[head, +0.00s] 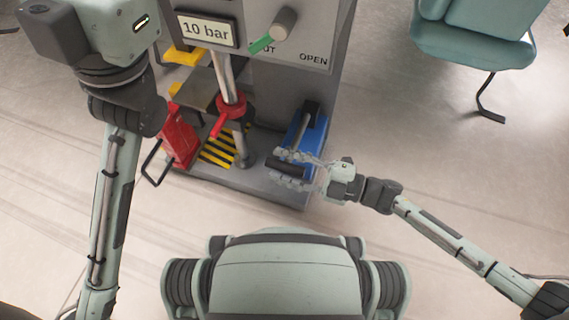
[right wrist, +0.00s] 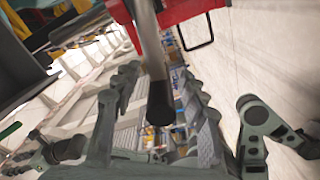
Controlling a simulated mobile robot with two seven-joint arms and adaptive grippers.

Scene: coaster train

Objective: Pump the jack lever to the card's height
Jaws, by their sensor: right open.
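My right gripper (head: 292,168) is open beside the blue part at the right of the machine's base. Its fingers lie on either side of a dark bar end (head: 285,168), which looks like the jack lever's grip. In the right wrist view, a grey rod with a black end (right wrist: 160,103) reaches down between the open fingers (right wrist: 155,95). No clear contact shows. The blue part (head: 297,130) carries a black upright piece (head: 311,112). I cannot make out a height card. My left arm rises at the left; its fingers are not visible.
The grey machine carries a "10 bar" sign (head: 207,30) and a knob (head: 284,22). A red collar (head: 230,106) sits on a metal post. A red box-like part (head: 181,134) with a black loop stands left. A teal chair (head: 472,38) is at upper right.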

